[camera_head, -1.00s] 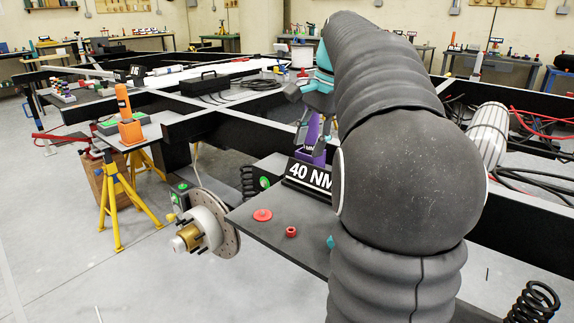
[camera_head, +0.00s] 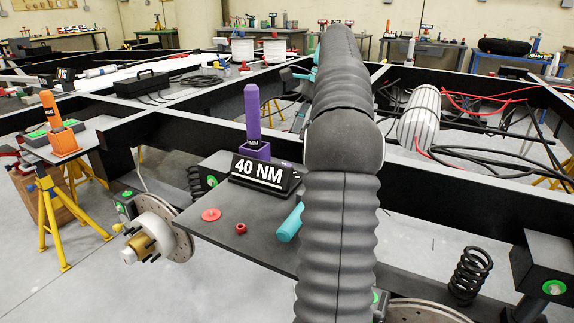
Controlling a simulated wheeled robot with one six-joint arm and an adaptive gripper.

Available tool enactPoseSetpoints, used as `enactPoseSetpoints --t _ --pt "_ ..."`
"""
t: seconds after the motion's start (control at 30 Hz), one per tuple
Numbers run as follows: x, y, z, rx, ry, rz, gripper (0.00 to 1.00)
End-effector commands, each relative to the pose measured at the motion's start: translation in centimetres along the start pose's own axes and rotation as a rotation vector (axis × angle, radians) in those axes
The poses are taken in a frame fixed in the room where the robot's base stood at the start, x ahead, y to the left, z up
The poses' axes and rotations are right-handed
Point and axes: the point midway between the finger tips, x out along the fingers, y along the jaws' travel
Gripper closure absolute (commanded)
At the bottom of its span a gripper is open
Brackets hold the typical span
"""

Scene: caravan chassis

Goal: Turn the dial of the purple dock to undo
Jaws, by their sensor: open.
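The purple dock (camera_head: 257,151) stands on the dark plate behind the black "40 NM" sign. A purple handle (camera_head: 252,112) stands upright in it. I cannot make out the dial of the dock at this size. My gripper (camera_head: 299,115), grey and teal, is to the right of and beyond the purple handle, partly hidden behind my arm. It looks empty and apart from the dock.
The dark plate (camera_head: 215,236) carries the "40 NM" sign (camera_head: 262,174), a red disc (camera_head: 211,214), a red knob (camera_head: 241,228) and a teal cylinder (camera_head: 290,222). Black chassis beams surround it. An orange dock (camera_head: 64,143) stands at left. Cables lie at right.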

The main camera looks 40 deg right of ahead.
Motion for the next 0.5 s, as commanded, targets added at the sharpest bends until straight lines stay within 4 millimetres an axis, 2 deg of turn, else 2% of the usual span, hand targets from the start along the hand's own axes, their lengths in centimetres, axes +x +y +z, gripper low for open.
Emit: enactPoseSetpoints --t 0.5 --pt "8.7 0.1 0.0 -0.001 0.0 0.003 0.55"
